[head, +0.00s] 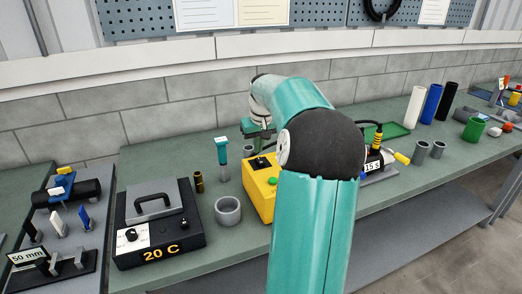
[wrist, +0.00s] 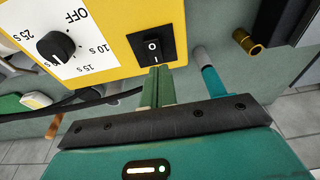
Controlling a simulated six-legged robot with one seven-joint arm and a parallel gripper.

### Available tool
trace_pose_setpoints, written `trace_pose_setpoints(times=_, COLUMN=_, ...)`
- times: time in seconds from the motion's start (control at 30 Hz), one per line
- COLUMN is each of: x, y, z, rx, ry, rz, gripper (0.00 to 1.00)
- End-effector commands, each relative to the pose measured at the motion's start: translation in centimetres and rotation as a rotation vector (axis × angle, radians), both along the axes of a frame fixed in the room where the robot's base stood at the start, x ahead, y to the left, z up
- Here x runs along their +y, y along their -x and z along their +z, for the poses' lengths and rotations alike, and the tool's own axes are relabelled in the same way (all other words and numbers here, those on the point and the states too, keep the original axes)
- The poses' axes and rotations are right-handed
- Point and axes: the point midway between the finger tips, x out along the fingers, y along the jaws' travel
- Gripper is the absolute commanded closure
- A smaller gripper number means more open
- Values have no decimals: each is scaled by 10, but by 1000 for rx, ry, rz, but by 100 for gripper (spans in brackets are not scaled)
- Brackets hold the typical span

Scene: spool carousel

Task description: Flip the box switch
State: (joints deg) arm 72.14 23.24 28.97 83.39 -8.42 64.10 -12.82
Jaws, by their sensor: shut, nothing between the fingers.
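The yellow box (head: 260,192) stands on the green bench, partly hidden behind my arm in the head view. In the wrist view the yellow box (wrist: 115,30) fills the upper left. Its black rocker switch (wrist: 152,48) is marked O and I. My gripper (wrist: 159,70) is shut and empty, its green fingertips at the I end of the switch. I cannot tell whether they touch it. In the head view my gripper (head: 258,133) shows only in part, above and behind the box.
A black dial (wrist: 55,48) with second marks sits beside the switch. A teal-topped post (head: 222,155), a brass cylinder (head: 198,181) and a grey ring (head: 228,211) stand left of the box. A black unit marked 20 C (head: 160,252) is further left.

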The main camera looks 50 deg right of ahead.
Motion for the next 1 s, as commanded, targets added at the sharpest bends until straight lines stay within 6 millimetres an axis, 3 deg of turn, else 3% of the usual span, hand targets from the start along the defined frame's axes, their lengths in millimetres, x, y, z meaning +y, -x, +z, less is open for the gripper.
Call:
trace_pose_setpoints(times=0.13, x=7, y=-3, z=16, rx=-2, ry=3, rz=3, gripper=100)
trace_pose_setpoints(times=0.6, x=23, y=16, z=98, rx=-2, ry=2, rz=3, gripper=100)
trace_pose_setpoints(times=1.0, x=23, y=20, z=106, rx=-1, ry=0, rz=2, gripper=100)
